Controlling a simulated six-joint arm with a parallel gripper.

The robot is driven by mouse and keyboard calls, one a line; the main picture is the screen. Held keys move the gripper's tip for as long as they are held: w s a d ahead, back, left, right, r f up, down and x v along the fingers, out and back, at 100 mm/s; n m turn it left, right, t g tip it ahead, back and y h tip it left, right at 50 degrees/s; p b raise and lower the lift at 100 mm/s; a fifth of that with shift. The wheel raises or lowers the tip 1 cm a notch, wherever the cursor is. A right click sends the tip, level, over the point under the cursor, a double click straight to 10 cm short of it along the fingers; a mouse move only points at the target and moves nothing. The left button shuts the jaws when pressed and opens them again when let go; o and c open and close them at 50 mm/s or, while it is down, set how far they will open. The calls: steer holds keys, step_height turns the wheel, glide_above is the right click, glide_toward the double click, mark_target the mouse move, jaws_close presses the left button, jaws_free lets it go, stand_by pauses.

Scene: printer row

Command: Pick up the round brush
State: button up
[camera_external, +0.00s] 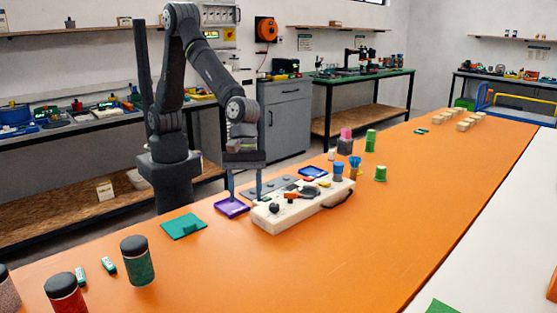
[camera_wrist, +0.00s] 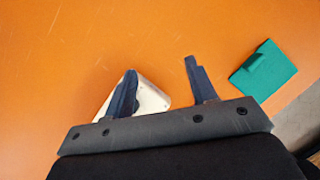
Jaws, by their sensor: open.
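My gripper (camera_external: 244,192) points down with its two fingers apart and nothing between them. It is over the orange table, beside the left end of a white board (camera_external: 262,220) and close to a purple tray (camera_external: 231,209). A white corner (camera_wrist: 152,99), probably the board's, shows behind the left finger. Small dark parts, a black round one (camera_external: 274,208) among them, sit on the board. I cannot tell which thing is the round brush.
A teal piece (camera_external: 184,226) lies left of the tray; it also shows in the wrist view (camera_wrist: 263,70). Dark-lidded jars (camera_external: 138,262) stand at the front left. Cups (camera_external: 339,169) and green pieces (camera_external: 380,173) stand beyond the board.

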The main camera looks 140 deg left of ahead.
steer(key=w+a+r+m+y, duration=0.1)
steer(key=w+a+m, duration=0.15)
steer(key=a, duration=0.45)
steer(key=w+a+r+m, duration=0.1)
steer(key=w+a+r, duration=0.1)
steer(key=w+a, duration=0.3)
step_height(320, 180, up, 7)
steer(key=m+g+y, duration=0.2)
steer(key=m+g, duration=0.1)
steer(key=m, duration=0.6)
glide_above(355, 157)
steer(key=f, duration=1.7)
steer(key=shift+w+d+f, duration=0.1)
steer(key=shift+d+f, duration=0.1)
steer(key=c, duration=1.1)
